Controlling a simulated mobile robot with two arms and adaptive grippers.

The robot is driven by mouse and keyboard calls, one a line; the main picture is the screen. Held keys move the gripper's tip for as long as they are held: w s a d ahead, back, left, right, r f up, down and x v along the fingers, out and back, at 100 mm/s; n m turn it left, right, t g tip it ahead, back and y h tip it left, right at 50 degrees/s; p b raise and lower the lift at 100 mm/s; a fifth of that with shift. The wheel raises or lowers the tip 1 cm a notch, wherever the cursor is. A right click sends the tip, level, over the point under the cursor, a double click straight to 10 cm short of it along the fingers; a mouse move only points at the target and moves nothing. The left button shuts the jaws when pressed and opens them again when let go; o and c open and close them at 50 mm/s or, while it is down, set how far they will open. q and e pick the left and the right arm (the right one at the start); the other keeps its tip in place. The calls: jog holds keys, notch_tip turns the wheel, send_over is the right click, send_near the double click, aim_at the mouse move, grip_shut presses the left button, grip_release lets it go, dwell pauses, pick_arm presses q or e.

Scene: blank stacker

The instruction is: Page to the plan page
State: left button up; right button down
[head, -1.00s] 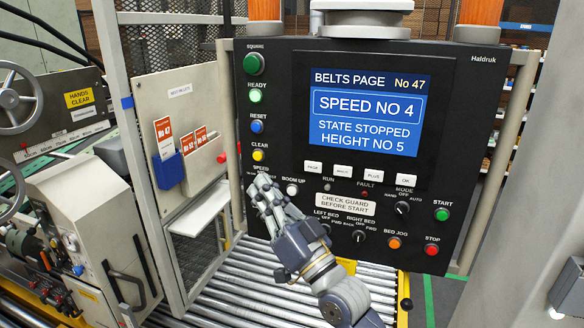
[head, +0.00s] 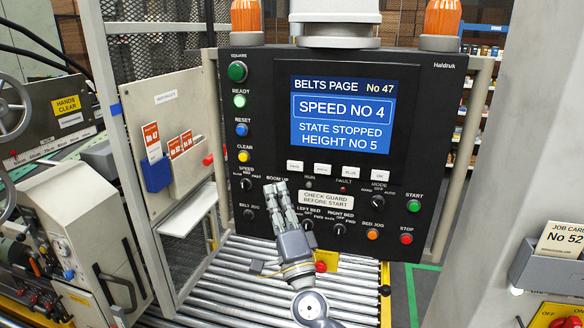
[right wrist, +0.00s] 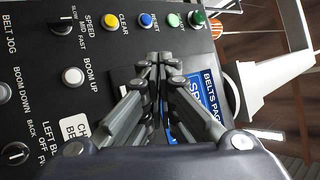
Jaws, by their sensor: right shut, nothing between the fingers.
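The black control panel (head: 460,110) carries a blue screen (head: 343,116) that reads BELTS PAGE No 47, SPEED NO 4, STATE STOPPED, HEIGHT NO 5. Below the screen is a row of white buttons: the page button (head: 295,166) at the left, a second button (head: 322,169), the plus button (head: 350,173) and the OK button (head: 379,176). My right gripper (head: 275,188) is shut and empty, its fingertips below and left of the page button and over the boom up button. In the right wrist view, the closed fingers (right wrist: 165,62) partly hide the screen. My left gripper is out of view.
A green start button (head: 414,206), red stop button (head: 406,239) and several knobs sit around the lower panel. A side board (head: 165,110) with red cards stands left. A job card reading No 52 (head: 561,238) is at the right. Rollers (head: 225,285) run below.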

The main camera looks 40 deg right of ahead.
aim_at(289, 175)
jog(key=shift+w+d+b, duration=0.8)
jog(key=shift+w+d, duration=0.65)
jog(key=shift+d, duration=0.25)
jog(key=shift+w+d+b, duration=0.8)
jog(key=shift+w+d, duration=0.6)
jog(key=shift+d, duration=0.25)
jog(key=shift+w+d, duration=0.25)
jog(key=shift+d, duration=0.05)
jog(key=shift+w+d+r, duration=0.1)
jog(key=shift+w+d, duration=0.15)
jog(key=shift+d, duration=0.05)
jog(key=shift+s+a, duration=0.1)
jog(key=shift+a, duration=0.05)
jog(key=shift+s+a, duration=0.45)
jog(key=shift+a, duration=0.05)
